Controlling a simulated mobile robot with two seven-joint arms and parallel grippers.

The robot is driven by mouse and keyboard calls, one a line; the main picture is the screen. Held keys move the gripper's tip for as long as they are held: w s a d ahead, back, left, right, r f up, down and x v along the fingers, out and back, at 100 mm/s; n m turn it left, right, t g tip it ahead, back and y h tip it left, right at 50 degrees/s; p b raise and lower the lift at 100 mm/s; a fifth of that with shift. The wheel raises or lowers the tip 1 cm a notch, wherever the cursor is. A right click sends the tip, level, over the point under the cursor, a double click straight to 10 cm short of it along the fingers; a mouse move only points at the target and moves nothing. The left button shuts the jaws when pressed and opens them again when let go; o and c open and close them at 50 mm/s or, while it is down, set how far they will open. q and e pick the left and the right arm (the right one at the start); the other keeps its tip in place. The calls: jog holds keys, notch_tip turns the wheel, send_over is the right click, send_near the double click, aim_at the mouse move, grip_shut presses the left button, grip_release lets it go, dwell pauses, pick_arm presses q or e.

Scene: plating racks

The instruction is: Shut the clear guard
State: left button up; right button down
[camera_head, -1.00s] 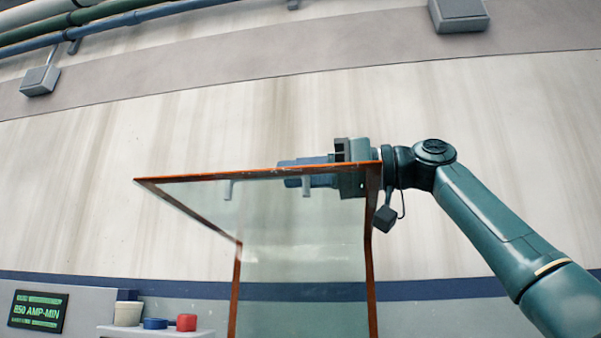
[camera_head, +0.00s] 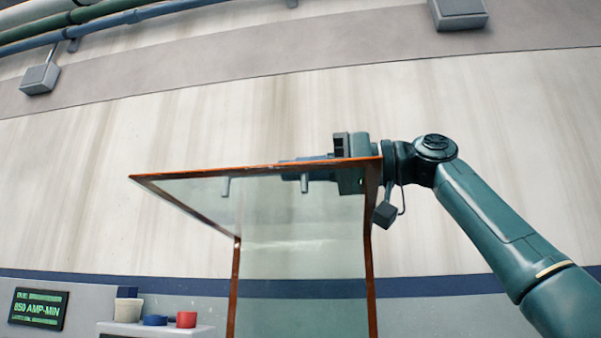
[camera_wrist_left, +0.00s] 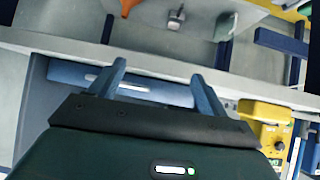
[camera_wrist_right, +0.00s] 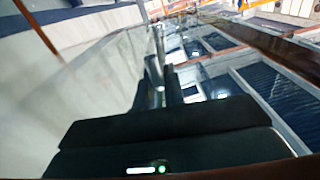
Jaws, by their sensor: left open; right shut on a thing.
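The clear guard (camera_head: 300,212) is a see-through bent panel with an orange-brown edge frame. It stands raised, its top panel jutting toward the left of the head view and its other panel hanging down. My right gripper (camera_head: 305,166) is at the top edge, partly behind the panel, shut on the guard's handle. In the right wrist view its fingers (camera_wrist_right: 163,82) are close together on a grey bar. My left gripper (camera_wrist_left: 158,82) is open and empty, seen only in the left wrist view.
A grey console with a green display (camera_head: 38,310) stands at lower left. The left wrist view shows a yellow box (camera_wrist_left: 264,120) right of the gripper. Wall pipes run overhead.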

aim_at(292, 180)
jog(key=s+f+b, duration=0.1)
jog(key=s, duration=0.1)
jog(key=s+a+f+b, duration=0.1)
jog(key=s, duration=0.1)
jog(key=shift+f, duration=0.4)
jog(key=shift+s+f+b, duration=0.15)
jog(key=shift+s+b, duration=0.1)
jog(key=shift+b, duration=0.15)
jog(key=shift+s, duration=0.25)
pick_arm(q)
jog(key=shift+w+d+f+t, duration=0.15)
jog(key=shift+d+f+t, duration=0.1)
jog(key=shift+d+t, duration=0.2)
jog(key=shift+d, duration=0.1)
pick_arm(e)
jog(key=c, duration=1.5)
grip_release()
pick_arm(q)
jog(key=shift+w, duration=0.1)
pick_arm(e)
jog(key=shift+d, duration=0.1)
